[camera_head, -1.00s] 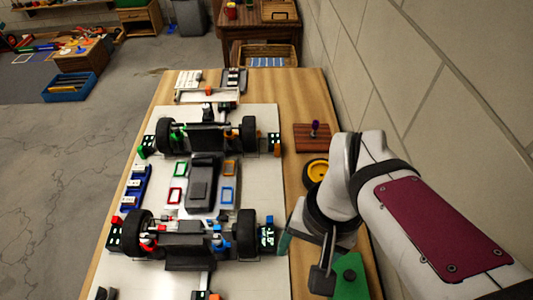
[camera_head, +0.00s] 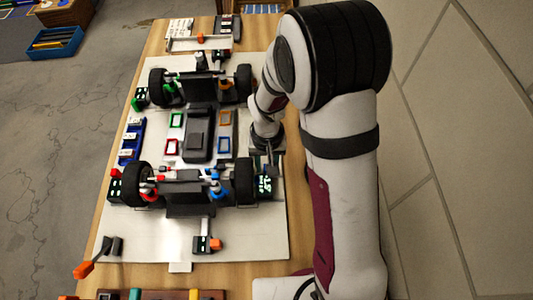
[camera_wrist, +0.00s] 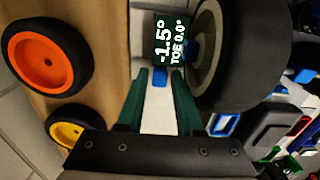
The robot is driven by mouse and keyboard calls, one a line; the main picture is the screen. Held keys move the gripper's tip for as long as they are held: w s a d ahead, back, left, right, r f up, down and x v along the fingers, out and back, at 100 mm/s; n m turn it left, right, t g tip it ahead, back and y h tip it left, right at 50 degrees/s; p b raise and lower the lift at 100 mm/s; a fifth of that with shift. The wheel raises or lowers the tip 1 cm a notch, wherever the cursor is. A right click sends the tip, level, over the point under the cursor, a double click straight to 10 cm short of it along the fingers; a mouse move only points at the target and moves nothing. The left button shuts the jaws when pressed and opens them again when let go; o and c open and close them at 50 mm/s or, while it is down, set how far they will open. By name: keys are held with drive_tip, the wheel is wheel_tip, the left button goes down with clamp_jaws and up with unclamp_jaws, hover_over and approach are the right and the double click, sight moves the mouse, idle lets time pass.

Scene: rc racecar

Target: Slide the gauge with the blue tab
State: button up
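The gauge (camera_head: 265,187) with the blue tab stands beside the car's near right wheel in the head view. In the wrist view its dark display (camera_wrist: 172,40) reads -1.5° and TOE 0.0°. Its blue tab (camera_wrist: 160,77) sticks out below the display, toward my gripper. My gripper (camera_wrist: 161,76) is open, with green fingers. In the picture the tab lies between the two fingertips, with a gap on each side. I cannot tell their height difference or any contact. In the head view, my arm hides most of the gripper.
The car's black wheel (camera_wrist: 236,50) is close to the right finger. Loose wheels with orange (camera_wrist: 48,60) and yellow (camera_wrist: 68,132) hubs lie to the left on wood. Another gauge (camera_head: 205,244) with an orange tab stands at the car's near end. A wall is at right.

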drive_tip(key=shift+f, duration=0.8)
clamp_jaws()
idle(0.9)
